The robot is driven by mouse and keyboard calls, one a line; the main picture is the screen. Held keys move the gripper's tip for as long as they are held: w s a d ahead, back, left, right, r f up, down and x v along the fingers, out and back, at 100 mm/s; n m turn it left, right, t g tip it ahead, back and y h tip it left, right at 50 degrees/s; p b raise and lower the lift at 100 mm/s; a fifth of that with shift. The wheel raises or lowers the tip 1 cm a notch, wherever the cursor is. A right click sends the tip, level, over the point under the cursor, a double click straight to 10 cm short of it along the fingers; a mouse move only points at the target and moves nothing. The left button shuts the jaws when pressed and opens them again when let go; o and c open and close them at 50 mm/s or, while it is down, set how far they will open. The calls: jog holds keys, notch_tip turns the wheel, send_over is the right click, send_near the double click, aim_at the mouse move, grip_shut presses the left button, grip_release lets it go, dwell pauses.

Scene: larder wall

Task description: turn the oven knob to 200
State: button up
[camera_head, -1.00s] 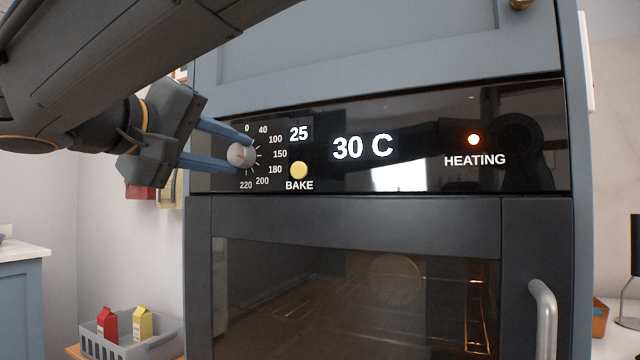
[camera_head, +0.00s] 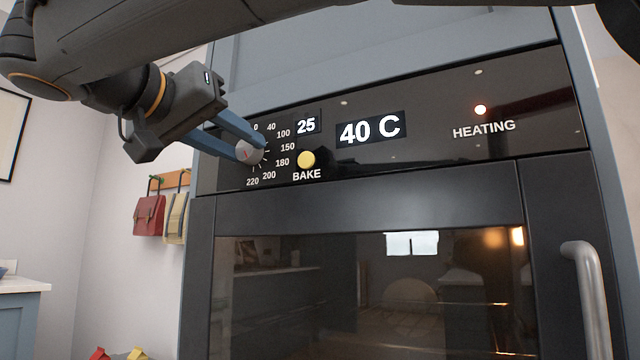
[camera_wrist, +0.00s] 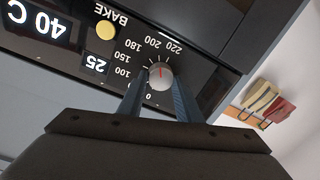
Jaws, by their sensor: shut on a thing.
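The oven knob (camera_head: 249,152) is a round pale grey dial with a red mark, at the left of the black control panel (camera_head: 425,160). My gripper (camera_head: 248,151) has its two blue fingers on either side of the knob and is shut on it. In the wrist view the knob (camera_wrist: 160,76) sits between the fingertips (camera_wrist: 158,83). There its red mark points towards the 200 and 220 end of the scale; I cannot tell the exact number. The big display (camera_head: 370,129) reads 40 C and a small one (camera_head: 307,125) reads 25.
A yellow BAKE button (camera_head: 306,159) lies close to the right of the scale. Red and tan bags (camera_head: 150,215) hang on the wall at left.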

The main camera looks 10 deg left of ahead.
dwell(0.5)
jog(key=o, duration=1)
jog(key=shift+o, duration=0.2)
jog(key=p+v, duration=0.1)
jog(key=v, duration=0.6)
jog(key=shift+s+a, duration=0.15)
jog(key=shift+s, duration=0.25)
